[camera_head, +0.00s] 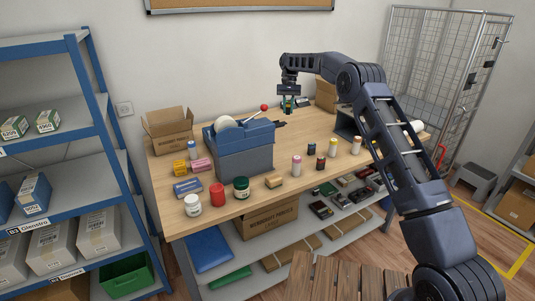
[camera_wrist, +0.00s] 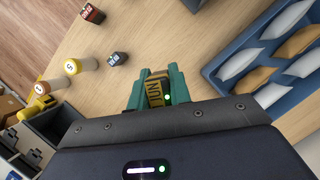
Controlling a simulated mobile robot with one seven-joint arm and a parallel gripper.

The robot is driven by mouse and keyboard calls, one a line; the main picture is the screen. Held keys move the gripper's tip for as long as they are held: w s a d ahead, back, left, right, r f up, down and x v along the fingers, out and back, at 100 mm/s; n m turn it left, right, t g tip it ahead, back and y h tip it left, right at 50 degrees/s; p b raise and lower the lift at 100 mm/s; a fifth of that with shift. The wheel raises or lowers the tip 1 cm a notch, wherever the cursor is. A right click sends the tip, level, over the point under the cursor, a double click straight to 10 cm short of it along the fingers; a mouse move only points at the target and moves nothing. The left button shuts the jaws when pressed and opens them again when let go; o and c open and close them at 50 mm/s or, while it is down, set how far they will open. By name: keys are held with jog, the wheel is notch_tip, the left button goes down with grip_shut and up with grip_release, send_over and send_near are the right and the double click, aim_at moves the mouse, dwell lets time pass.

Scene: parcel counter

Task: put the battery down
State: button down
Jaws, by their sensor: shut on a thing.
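My gripper (camera_head: 288,104) is over the back part of the wooden counter (camera_head: 240,198), pointing down. In the wrist view its green fingers (camera_wrist: 157,90) are shut on a small dark block with a yellow, lettered face, which I take to be the battery (camera_wrist: 156,94). The fingers cover its sides, and the gripper body hides its near end. In the head view it is too small to make out clearly. The gap between it and the counter cannot be told exactly.
A blue tray of white and orange pouches (camera_wrist: 213,72) lies right of the fingers in the wrist view. Small dark blocks (camera_wrist: 117,58) and pale cylinders (camera_wrist: 84,63) stand to the left. Bare wood surrounds the fingertips. A blue tape dispenser (camera_head: 245,158) stands on the counter.

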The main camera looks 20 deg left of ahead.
jog(key=s+a+r+m+t+y, duration=0.1)
jog(key=s+a+m+y, duration=0.3)
jog(key=s+a+m, duration=0.45)
jog(key=f+m, duration=0.1)
jog(key=f, duration=0.5)
jog(key=w+f+m, duration=0.1)
jog(key=f, duration=0.6)
jog(key=f+m, duration=0.1)
jog(key=f, duration=0.5)
jog(key=shift+w+f, duration=0.2)
jog(key=shift+w, duration=0.1)
jog(key=shift+f, duration=0.1)
jog(key=c, duration=1.3)
grip_release()
